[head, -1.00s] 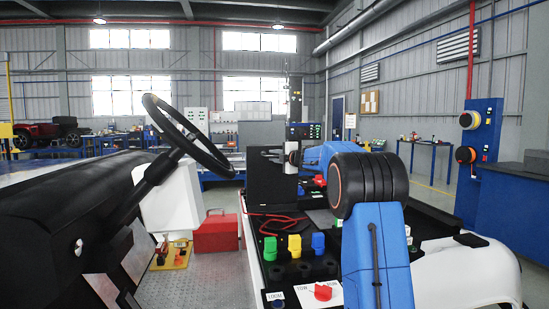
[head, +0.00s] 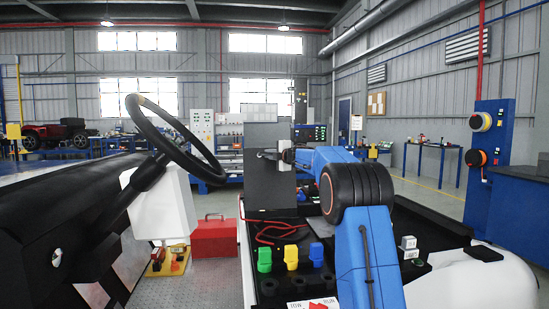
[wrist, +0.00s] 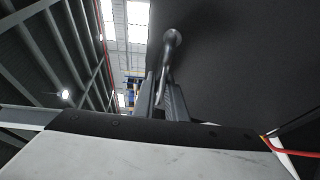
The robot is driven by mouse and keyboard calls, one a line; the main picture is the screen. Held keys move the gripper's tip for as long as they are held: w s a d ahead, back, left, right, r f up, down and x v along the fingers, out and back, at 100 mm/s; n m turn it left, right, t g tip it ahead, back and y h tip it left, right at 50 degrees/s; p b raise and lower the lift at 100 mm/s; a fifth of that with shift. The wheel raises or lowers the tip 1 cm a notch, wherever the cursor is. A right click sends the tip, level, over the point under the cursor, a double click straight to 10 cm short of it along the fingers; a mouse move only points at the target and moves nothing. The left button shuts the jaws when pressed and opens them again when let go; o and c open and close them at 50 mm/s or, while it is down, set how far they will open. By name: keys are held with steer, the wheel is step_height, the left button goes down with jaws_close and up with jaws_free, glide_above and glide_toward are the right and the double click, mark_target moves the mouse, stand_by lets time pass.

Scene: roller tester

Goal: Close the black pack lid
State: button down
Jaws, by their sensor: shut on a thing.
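The black pack lid (head: 270,187) stands about upright at the far end of the open black pack in the head view. Its dark face (wrist: 245,60) fills the upper right of the wrist view. My gripper (head: 272,155) is at the lid's upper part. In the wrist view my gripper (wrist: 163,98) is shut on a grey metal handle (wrist: 171,42) beside the lid's face. The exact contact at the fingertips is hard to make out. My blue arm reaches over the pack's right part and hides some of it.
Green, yellow and blue plugs (head: 291,257) stand in the near part of the pack, with red cables (head: 270,232) behind them. A steering wheel (head: 175,140) is at left. A red toolbox (head: 214,238) sits on the floor plate left of the pack.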

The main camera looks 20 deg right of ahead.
steer(key=w+d+f+g, duration=0.1)
steer(key=w+d+f, duration=0.2)
steer(key=w, duration=0.7)
steer(key=shift+w+f+g, duration=0.15)
steer(key=shift+w+g, duration=0.05)
steer(key=shift+g, duration=0.1)
stand_by(0.6)
steer(key=c, duration=2.1)
jaws_free()
steer(key=shift+s, duration=0.15)
steer(key=v, duration=1.7)
